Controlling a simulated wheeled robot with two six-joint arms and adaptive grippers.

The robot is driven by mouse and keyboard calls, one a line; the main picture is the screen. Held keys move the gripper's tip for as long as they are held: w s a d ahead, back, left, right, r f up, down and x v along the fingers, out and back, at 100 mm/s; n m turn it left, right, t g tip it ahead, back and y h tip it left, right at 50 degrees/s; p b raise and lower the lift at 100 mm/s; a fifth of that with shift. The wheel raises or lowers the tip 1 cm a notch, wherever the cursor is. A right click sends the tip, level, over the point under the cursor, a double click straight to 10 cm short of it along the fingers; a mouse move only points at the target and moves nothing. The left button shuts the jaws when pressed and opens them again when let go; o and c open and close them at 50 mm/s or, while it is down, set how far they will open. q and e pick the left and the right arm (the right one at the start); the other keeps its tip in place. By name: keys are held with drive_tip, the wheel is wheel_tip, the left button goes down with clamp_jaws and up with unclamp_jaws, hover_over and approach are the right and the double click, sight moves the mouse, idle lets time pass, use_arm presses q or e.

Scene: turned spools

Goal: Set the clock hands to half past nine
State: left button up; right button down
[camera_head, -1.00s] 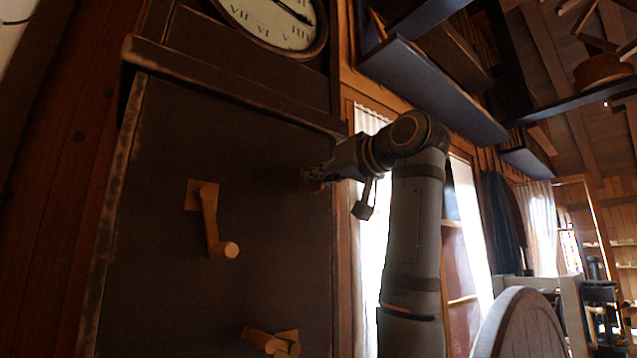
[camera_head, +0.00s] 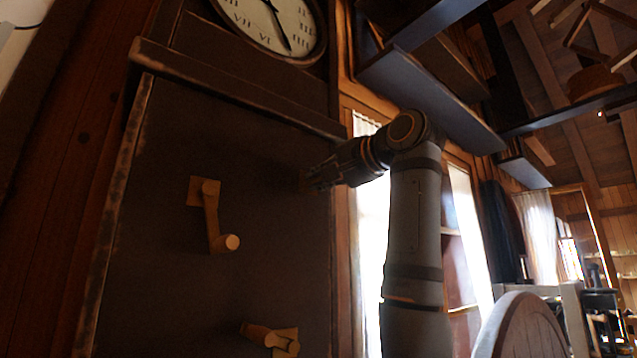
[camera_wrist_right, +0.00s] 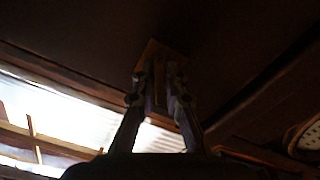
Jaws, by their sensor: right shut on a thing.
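The clock face (camera_head: 245,12) sits at the top of the dark case (camera_head: 160,270), cut off by the frame edge. One dark hand points down and right near the lower numerals; the rest of the hands is out of view. My right gripper (camera_head: 309,182) reaches in from the right and is shut on a wooden crank at the case's upper right, mostly hidden by the fingers. In the right wrist view, the gripper (camera_wrist_right: 159,92) closes on the crank (camera_wrist_right: 160,72) in front of its square wooden plate (camera_wrist_right: 150,50). My left gripper is out of view.
Two other wooden cranks stick out of the case: one at middle left (camera_head: 212,215) and one low down (camera_head: 270,338). Dark shelves (camera_head: 430,88) hang above my right arm. A round wooden top (camera_head: 520,328) stands at lower right.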

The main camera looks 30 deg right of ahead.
drive_tip(key=m+b, duration=0.1)
drive_tip(key=m, duration=0.3)
drive_tip(key=shift+m, duration=0.4)
idle(0.4)
drive_tip(key=c, duration=1.5)
unclamp_jaws()
drive_tip(key=shift+s+d+f, duration=0.1)
drive_tip(key=shift+d, duration=0.05)
drive_tip(key=shift+o, duration=0.2)
drive_tip(key=shift+s, duration=0.1)
drive_tip(key=s, duration=1.1)
drive_tip(key=shift+s+d, duration=0.4)
drive_tip(key=shift+d, duration=0.05)
